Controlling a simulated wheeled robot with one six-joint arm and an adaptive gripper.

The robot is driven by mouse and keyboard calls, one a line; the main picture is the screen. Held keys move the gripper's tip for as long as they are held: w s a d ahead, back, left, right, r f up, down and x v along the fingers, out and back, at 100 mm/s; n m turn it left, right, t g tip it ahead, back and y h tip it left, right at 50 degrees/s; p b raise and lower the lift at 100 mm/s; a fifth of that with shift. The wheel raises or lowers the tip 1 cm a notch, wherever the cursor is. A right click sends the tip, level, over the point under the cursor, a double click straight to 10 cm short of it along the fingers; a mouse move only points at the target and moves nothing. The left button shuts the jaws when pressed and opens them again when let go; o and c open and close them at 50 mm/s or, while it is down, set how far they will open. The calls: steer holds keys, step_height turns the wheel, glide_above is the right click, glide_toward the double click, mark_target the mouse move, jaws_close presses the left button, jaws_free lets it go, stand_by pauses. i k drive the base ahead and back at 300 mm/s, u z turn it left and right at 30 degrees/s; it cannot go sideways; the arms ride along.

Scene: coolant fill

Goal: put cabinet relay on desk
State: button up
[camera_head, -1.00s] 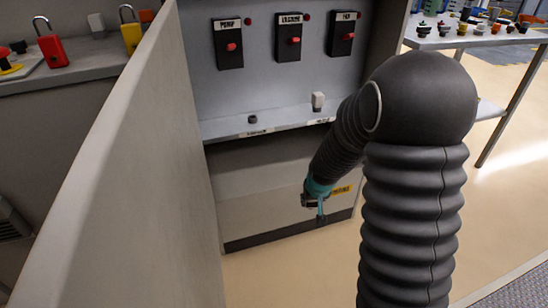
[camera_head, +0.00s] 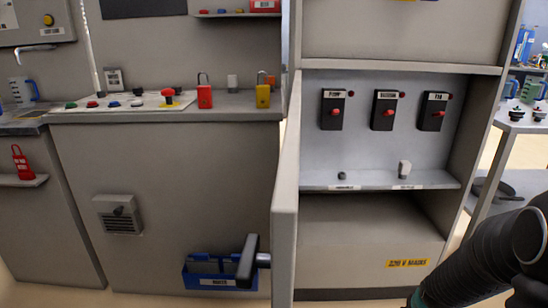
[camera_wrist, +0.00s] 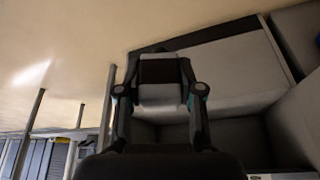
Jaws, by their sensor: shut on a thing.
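In the wrist view my gripper (camera_wrist: 160,72) is shut on a small block (camera_wrist: 160,94), pale with a dark band, which I take as the cabinet relay; its details are dim. In the head view my arm is at the lower right and the gripper's fingertips are out of frame. The open cabinet (camera_head: 375,215) has a shelf with a pale upright block (camera_head: 404,168) on the right and a small dark fitting (camera_head: 342,175) on the left. The desk (camera_head: 150,113) is left of the cabinet.
A blue holder (camera_head: 215,272) hangs on the desk front.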

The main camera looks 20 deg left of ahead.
mark_target(239, 100)
steer(key=z, duration=2.4)
steer(key=k, duration=2.9)
steer(key=u, duration=1.95)
steer(key=i, duration=0.5)
steer(key=u, duration=0.05)
